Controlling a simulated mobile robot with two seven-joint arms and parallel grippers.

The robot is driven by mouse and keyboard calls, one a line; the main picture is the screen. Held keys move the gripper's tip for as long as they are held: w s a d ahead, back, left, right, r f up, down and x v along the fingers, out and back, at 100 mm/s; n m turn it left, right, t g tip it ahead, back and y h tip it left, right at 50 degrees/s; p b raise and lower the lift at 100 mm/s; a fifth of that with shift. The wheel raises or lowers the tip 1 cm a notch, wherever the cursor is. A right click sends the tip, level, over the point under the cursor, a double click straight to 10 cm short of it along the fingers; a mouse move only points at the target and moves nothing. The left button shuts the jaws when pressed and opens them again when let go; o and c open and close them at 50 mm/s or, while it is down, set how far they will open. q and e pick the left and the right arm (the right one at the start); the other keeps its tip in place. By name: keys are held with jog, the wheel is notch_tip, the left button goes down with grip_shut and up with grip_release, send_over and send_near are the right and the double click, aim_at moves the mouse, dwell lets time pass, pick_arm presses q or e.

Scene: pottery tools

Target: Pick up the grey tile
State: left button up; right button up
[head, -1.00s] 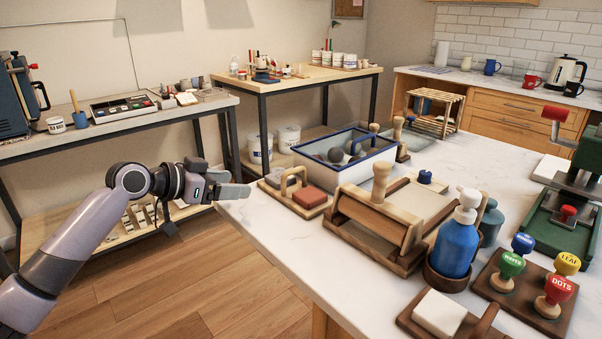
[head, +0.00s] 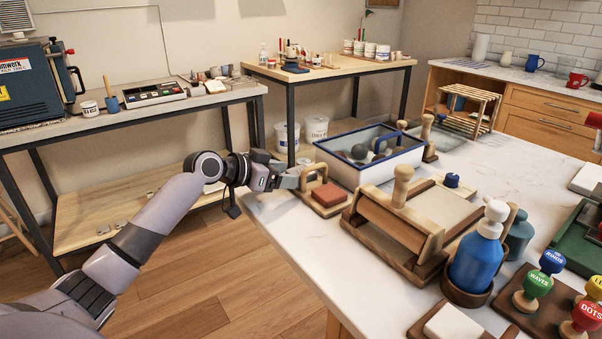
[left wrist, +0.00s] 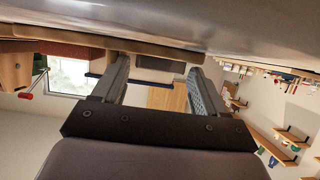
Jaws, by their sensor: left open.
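The grey tile (left wrist: 160,63) shows between my open left fingers in the left wrist view, beyond a dark bar. It sits on the wooden tray (left wrist: 110,43), which looks upside down there. In the head view my left gripper (head: 298,177) is at the tray's left end and hides most or all of the grey tile. The gripper appears open and I cannot tell whether it touches the tile. A red-brown tile (head: 327,195) lies on the same tray, beside the wooden handle (head: 315,170). My right gripper is not in view.
A blue-rimmed bin (head: 375,160) stands behind the tray. A wooden slab press (head: 400,215) and a blue pump bottle (head: 478,255) stand to the right. The white tabletop (head: 300,245) is clear in front of the tray.

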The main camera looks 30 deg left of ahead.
pick_arm(q)
jog(key=shift+w+d+f, duration=0.1)
jog(key=shift+w, duration=0.05)
jog(key=c, duration=0.9)
jog(key=shift+o, duration=0.2)
